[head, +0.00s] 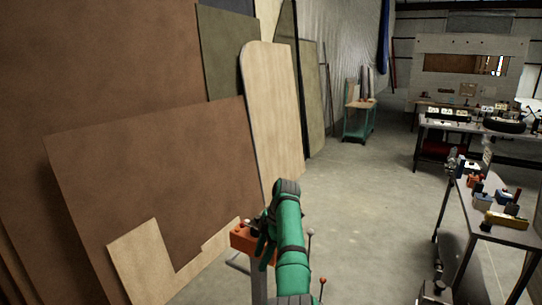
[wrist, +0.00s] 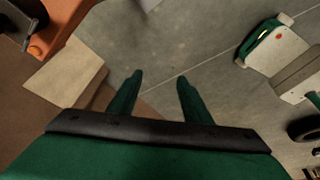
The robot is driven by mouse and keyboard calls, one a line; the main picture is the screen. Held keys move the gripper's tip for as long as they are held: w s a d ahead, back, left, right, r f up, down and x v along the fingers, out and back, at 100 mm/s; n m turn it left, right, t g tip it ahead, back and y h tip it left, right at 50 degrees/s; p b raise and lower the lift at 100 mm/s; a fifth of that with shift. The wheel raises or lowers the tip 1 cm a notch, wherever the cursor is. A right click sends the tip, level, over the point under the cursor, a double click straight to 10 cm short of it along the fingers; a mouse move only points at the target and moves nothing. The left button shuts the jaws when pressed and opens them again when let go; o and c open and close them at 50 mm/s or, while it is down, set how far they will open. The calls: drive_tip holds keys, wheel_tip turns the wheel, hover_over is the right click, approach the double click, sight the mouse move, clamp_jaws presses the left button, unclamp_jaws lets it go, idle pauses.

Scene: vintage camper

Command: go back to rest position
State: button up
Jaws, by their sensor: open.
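In the wrist view my gripper (wrist: 158,82) has its two green fingers apart, with nothing between them but grey floor beyond. In the head view my green arm (head: 290,240) stands up at the lower middle and bends at its top. The fingers cannot be made out clearly in that view. An orange piece on a stand (head: 244,236) is close to the arm on the left. It also shows in the wrist view at the top left (wrist: 62,28), apart from the fingers.
Brown boards (head: 160,180) and a pale board (head: 272,110) lean along the left. A metal table (head: 500,232) with tools and several small items stands at the right. A workbench (head: 470,129) and a small green cart (head: 358,122) are farther back. Concrete floor (head: 370,190) is open in the middle.

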drive_tip(key=s+a+f+m+t, duration=0.2)
drive_tip(key=f+m, duration=0.1)
drive_tip(key=f, duration=1.1)
drive_tip(key=s+a+f+m+t, duration=0.2)
drive_tip(key=s+a+f, duration=0.1)
drive_tip(key=f, duration=1.2)
drive_tip(key=s+f+m+t, duration=0.4)
drive_tip(key=s+f+m, duration=0.2)
drive_tip(key=s+f, duration=1)
drive_tip(key=s+d+r+m+t+h, duration=0.1)
drive_tip(key=s+d+r+m+t, duration=0.2)
drive_tip(key=s, duration=1)
drive_tip(key=s+d+r+m+t+h, duration=0.1)
drive_tip(key=s+r+m+h, duration=0.15)
drive_tip(key=s+r, duration=0.7)
drive_tip(key=s+d+r+m+t, duration=0.2)
drive_tip(key=s+r, duration=0.7)
drive_tip(key=r, duration=0.1)
drive_tip(key=s+d+r+m+t, duration=0.2)
drive_tip(key=s+r, duration=0.8)
drive_tip(key=shift+r, duration=0.35)
drive_tip(key=shift+m, duration=0.25)
